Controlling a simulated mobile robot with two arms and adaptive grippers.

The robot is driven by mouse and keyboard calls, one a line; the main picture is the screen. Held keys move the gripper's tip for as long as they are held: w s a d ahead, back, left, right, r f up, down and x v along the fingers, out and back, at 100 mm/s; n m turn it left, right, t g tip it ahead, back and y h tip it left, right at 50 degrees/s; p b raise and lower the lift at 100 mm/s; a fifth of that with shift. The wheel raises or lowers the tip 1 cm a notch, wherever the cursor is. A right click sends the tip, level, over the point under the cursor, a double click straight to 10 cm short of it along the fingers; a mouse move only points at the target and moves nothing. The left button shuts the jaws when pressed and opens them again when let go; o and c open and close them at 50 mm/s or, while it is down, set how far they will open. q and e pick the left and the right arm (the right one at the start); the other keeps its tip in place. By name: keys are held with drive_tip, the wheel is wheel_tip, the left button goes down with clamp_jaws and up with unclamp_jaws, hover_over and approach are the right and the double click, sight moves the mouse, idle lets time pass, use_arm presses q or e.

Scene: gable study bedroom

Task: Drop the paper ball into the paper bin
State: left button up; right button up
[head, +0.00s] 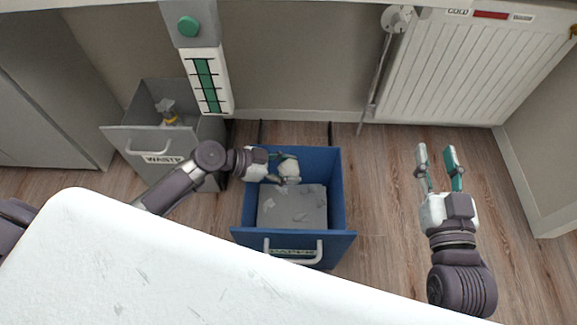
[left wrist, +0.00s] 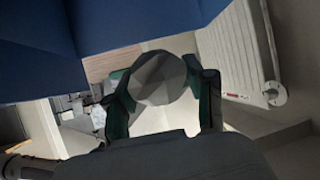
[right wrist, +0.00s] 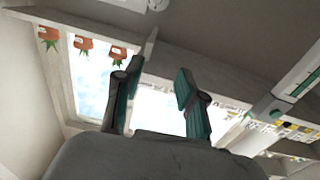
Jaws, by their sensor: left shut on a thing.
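A crumpled whitish paper ball (head: 289,168) is held between the fingers of my left gripper (head: 284,167), over the far part of the open blue bin (head: 338,190). In the left wrist view the ball (left wrist: 158,80) sits between the green-lined fingers (left wrist: 160,95), and the blue bin wall (left wrist: 110,22) shows at the top. Grey contents with pale scraps (head: 292,210) lie inside the blue bin. My right gripper (head: 438,165) is open and empty, over the floor right of the bin. It also shows open in the right wrist view (right wrist: 155,85).
A grey bin (head: 125,138) marked WASTE stands open left of the blue bin, with a bottle-like item (head: 168,110) inside. A white tabletop (head: 150,260) fills the near left. A radiator (head: 470,65) is on the far wall. Wood floor (head: 385,190) is clear on the right.

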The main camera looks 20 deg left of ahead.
use_arm(q)
drive_tip(key=shift+f, duration=0.2)
drive_tip(key=o, duration=0.9)
drive_tip(key=shift+a, duration=0.15)
drive_tip(key=v, duration=1.1)
drive_tip(key=shift+s+a+r, duration=0.15)
drive_tip(key=shift+s+a, duration=0.1)
drive_tip(key=shift+a, duration=0.05)
